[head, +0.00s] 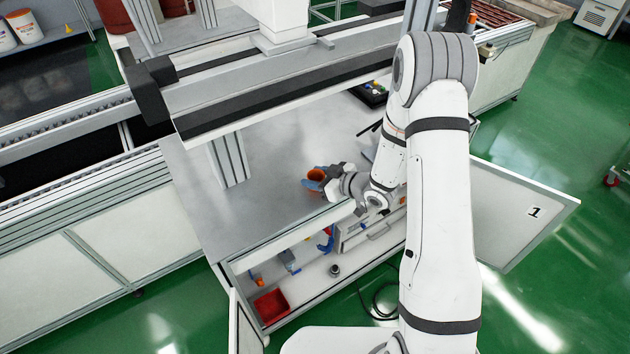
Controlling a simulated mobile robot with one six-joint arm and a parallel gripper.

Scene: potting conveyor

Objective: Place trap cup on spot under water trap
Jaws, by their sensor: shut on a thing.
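My gripper (320,184) is over the grey worktop near its front edge. It is shut on an orange cup (316,174), whose open top faces up; a blue patch shows at the cup's lower side. I cannot tell whether the cup touches the worktop. In the open cabinet below, a blue and red fitting (327,240) hangs near the drawers; I cannot tell for sure whether it is the water trap. A small dark round piece (334,270) stands on the cabinet floor below it. No marked spot can be made out.
The cabinet floor also holds a red bin (271,306) at left. A drawer unit (372,232) fills the cabinet's right side. An open door (515,210) marked 1 sticks out right. A metal post (229,160) and overhead beam (290,75) bound the worktop (265,205).

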